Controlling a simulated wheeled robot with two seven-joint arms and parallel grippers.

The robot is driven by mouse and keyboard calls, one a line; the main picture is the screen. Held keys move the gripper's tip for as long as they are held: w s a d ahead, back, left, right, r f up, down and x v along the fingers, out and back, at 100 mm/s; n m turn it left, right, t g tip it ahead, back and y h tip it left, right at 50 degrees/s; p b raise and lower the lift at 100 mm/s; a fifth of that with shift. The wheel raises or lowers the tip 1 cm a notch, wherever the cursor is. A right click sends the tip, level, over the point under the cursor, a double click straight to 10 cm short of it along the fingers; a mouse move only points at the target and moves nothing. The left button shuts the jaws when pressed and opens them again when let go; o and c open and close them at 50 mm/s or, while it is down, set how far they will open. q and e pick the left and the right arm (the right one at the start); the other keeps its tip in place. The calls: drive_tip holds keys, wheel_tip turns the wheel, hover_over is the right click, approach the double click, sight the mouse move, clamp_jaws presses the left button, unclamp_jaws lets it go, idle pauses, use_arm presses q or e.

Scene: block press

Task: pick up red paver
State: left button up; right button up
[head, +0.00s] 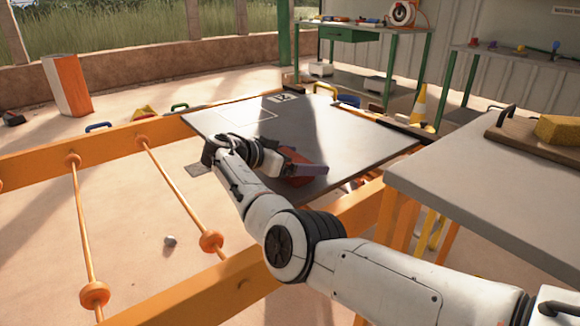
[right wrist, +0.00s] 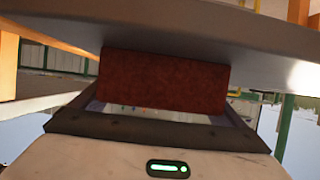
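The red paver (head: 296,181) is on the dark grey board, close to its near edge, and is partly covered by my right gripper. My right gripper (head: 306,168) is at the paver, with a purple-tinted finger lying across it. In the right wrist view the paver (right wrist: 165,82) sits straight ahead, in front of the palm and between the sides of the gripper. Whether the fingers press on it or stand slightly apart does not show clearly. My left gripper is out of view.
The dark board (head: 350,140) is otherwise mostly clear, with white markings. An orange frame (head: 170,305) with thin rods lies at the left. A grey table (head: 480,195) at the right bears a wooden board (head: 515,140) and a yellow sponge-like block (head: 560,131).

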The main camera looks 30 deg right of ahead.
drive_tip(key=c, duration=1.1)
drive_tip(key=shift+r, duration=0.3)
